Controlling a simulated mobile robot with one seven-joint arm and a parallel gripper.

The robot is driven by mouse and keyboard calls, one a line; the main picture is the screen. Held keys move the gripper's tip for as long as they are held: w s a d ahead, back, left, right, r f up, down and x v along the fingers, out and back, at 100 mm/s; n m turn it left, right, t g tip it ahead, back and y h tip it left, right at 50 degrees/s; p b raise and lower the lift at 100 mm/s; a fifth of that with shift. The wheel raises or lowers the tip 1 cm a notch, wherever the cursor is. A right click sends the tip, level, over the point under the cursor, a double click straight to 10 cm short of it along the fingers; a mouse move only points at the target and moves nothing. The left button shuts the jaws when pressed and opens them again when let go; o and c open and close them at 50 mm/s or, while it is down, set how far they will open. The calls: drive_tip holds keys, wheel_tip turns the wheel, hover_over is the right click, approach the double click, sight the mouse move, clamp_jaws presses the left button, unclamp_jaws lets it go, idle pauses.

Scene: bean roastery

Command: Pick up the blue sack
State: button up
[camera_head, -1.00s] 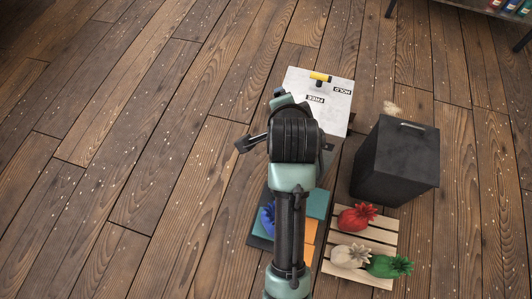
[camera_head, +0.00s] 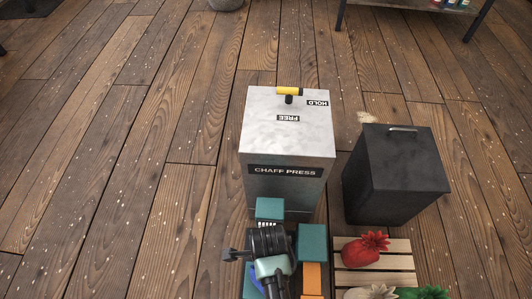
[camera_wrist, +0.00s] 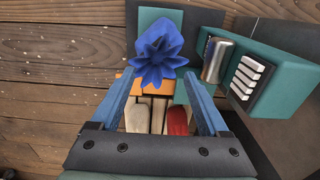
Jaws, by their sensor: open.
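The blue sack (camera_wrist: 160,50), with a gathered, pointed top, shows in the wrist view just beyond the fingertips and between their lines. My gripper (camera_wrist: 160,82) is open, its two blue fingers apart with nothing held between them. The sack stands by teal and dark surfaces of a low machine, with an orange part (camera_wrist: 155,86) on the gripper's side of it. In the head view my arm's end covers most of that spot. Only a bit of blue (camera_head: 256,281) shows there, and I cannot tell if it is sack or finger.
A grey chaff press (camera_head: 287,125) with a yellow-topped lever stands behind the machine. A black bin (camera_head: 394,180) is to its right. A slatted pallet (camera_head: 400,262) holds a red sack (camera_head: 362,250), a pale one and a green one. Wooden floor is clear at left.

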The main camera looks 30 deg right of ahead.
drive_tip(key=shift+s+a+f+b, duration=0.1)
drive_tip(key=shift+a+f+b, duration=0.05)
drive_tip(key=shift+f+b, duration=1.35)
drive_tip(key=shift+s+a+f+b, duration=0.15)
drive_tip(key=shift+f+b, duration=0.8)
drive_tip(key=shift+f, duration=1)
drive_tip(key=shift+w, duration=0.1)
drive_tip(key=shift+r, duration=0.1)
clamp_jaws()
